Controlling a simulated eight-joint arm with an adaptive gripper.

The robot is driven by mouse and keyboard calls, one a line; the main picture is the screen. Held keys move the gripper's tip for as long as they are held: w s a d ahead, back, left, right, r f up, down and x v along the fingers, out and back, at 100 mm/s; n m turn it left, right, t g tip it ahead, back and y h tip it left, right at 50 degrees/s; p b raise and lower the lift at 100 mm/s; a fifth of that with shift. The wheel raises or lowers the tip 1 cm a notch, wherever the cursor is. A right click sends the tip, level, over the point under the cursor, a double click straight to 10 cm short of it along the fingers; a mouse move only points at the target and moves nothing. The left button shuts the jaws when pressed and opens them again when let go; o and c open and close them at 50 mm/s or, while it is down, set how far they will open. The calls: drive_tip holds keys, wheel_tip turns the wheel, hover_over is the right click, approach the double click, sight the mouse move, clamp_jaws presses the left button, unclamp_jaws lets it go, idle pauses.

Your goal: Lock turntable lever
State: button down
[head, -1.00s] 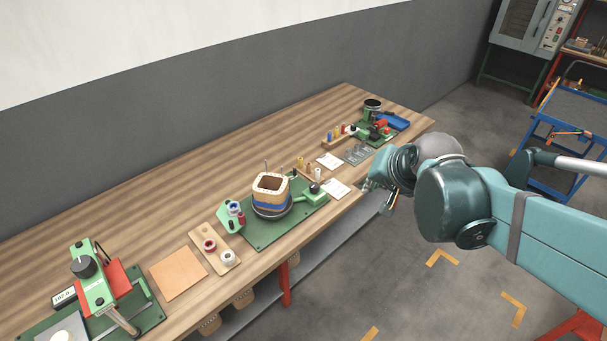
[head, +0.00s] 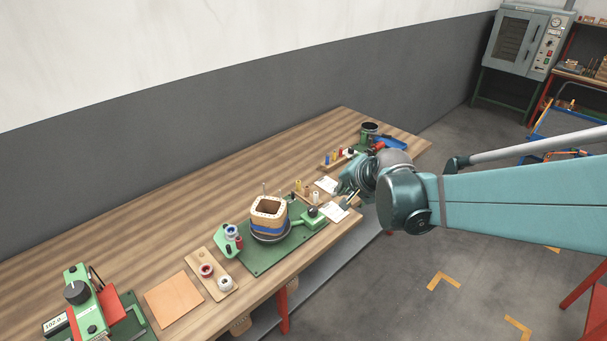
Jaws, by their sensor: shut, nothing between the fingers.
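The turntable (head: 270,239) is a dark round plate on a green base plate (head: 258,263), in the middle of the bench in the head view. A square coil former (head: 269,222) with a blue band stands on it. At its right is a green lever block (head: 308,222) with a black knob (head: 313,211). My gripper (head: 350,199) is shut and empty, above the bench's front edge, to the right of the knob and apart from it. The fingers are small in the picture, and my wrist covers part of the bench behind.
Wire spools on a green bracket (head: 229,238) stand left of the turntable. A wooden spool board (head: 213,271) and a tan sheet (head: 174,299) lie further left.

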drive_tip(key=w+a+f+m, duration=0.1)
drive_tip(key=w+a+f, duration=0.1)
drive_tip(key=w+f, duration=0.2)
drive_tip(key=w+a+f+m+y, duration=0.1)
drive_tip(key=w+a+f, duration=0.2)
drive_tip(key=w+f, duration=0.1)
drive_tip(key=w+a+f+m, duration=0.2)
drive_tip(key=w+a+f, duration=0.1)
drive_tip(key=w+f, duration=0.1)
drive_tip(key=shift+w+a+y, duration=0.1)
drive_tip(key=shift+a+y, duration=0.05)
drive_tip(key=shift+y, duration=0.15)
drive_tip(key=shift+w+a+f+m, duration=0.3)
drive_tip(key=shift+w+a+f, duration=0.15)
drive_tip(key=shift+f, duration=0.3)
drive_tip(key=shift+b+x, duration=0.75)
drive_tip(key=shift+x, duration=4.2)
drive_tip(key=shift+w+r, duration=0.1)
drive_tip(key=shift+w, duration=0.05)
